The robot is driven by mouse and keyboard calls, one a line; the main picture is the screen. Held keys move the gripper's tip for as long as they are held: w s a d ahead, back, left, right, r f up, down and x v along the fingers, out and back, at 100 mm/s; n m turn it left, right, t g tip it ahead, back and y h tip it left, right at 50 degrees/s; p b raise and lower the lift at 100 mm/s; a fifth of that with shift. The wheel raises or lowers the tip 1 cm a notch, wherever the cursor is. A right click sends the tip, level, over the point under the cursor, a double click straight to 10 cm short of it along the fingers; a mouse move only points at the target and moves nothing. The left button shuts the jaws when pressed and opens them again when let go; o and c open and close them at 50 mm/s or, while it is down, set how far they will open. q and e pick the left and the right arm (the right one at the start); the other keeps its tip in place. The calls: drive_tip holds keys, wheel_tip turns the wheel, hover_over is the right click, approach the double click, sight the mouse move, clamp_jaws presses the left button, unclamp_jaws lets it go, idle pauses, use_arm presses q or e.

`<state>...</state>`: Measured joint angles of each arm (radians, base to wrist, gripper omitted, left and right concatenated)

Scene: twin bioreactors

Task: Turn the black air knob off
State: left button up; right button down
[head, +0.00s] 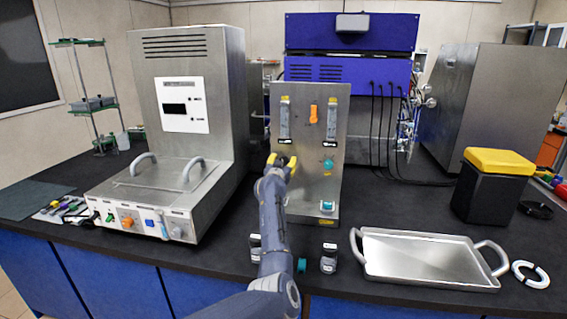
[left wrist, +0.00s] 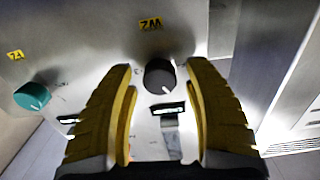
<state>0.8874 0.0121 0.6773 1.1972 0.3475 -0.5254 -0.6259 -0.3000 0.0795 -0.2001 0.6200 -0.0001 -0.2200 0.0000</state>
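The black knob (left wrist: 159,76) sits on the upright metal panel (head: 308,110). In the left wrist view it has a white pointer mark and lies between the yellow fingertips of my left gripper (left wrist: 162,66). A gap shows on both sides of the knob, so the fingers are open and not touching it. My right gripper is out of view.
A teal knob (left wrist: 32,96) is beside the black one; it also shows in the head view (head: 328,164). An orange part (head: 313,114) is higher on the panel. A metal machine (head: 190,90) stands left; a tray (head: 425,258) and small jars lie in front.

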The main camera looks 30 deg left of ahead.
use_arm(q)
clamp_jaws()
drive_tip(key=shift+n, duration=0.3)
drive_tip(key=n, duration=1.1)
drive_tip(key=shift+a, duration=0.1)
drive_tip(key=shift+n, duration=0.3)
idle(0.3)
drive_tip(key=shift+o, duration=0.9)
unclamp_jaws()
drive_tip(key=shift+s+f, duration=0.1)
drive_tip(key=shift+s, duration=0.05)
